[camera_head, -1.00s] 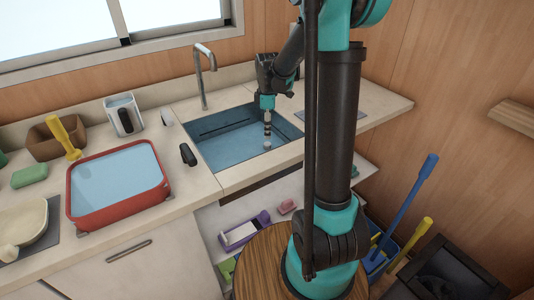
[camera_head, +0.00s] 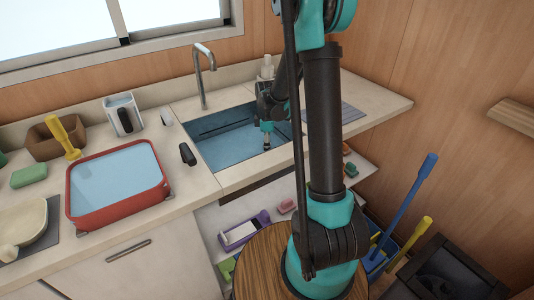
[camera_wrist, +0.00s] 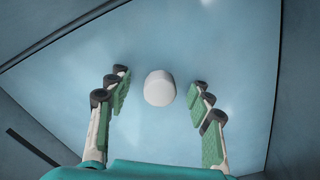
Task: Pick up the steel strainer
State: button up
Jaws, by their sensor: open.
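The steel strainer (camera_wrist: 160,88) is a small pale grey, round-topped piece on the floor of the blue sink basin (camera_head: 215,148). In the wrist view it lies between and just beyond the fingertips of my gripper (camera_wrist: 158,84), roughly centred, with a gap on both sides. The gripper is open, its green-padded fingers spread and holding nothing. In the head view my gripper (camera_head: 267,140) points down into the basin. Its fingers largely hide the strainer there.
The basin walls surround my gripper. A curved tap (camera_head: 205,75) stands behind the sink. A pale bottle (camera_head: 267,68) stands behind my arm. A red tub (camera_head: 116,187) and a black item (camera_head: 188,154) are to the left on the counter.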

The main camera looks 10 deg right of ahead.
grip_shut()
jog(key=shift+r, duration=0.2)
dwell(0.3)
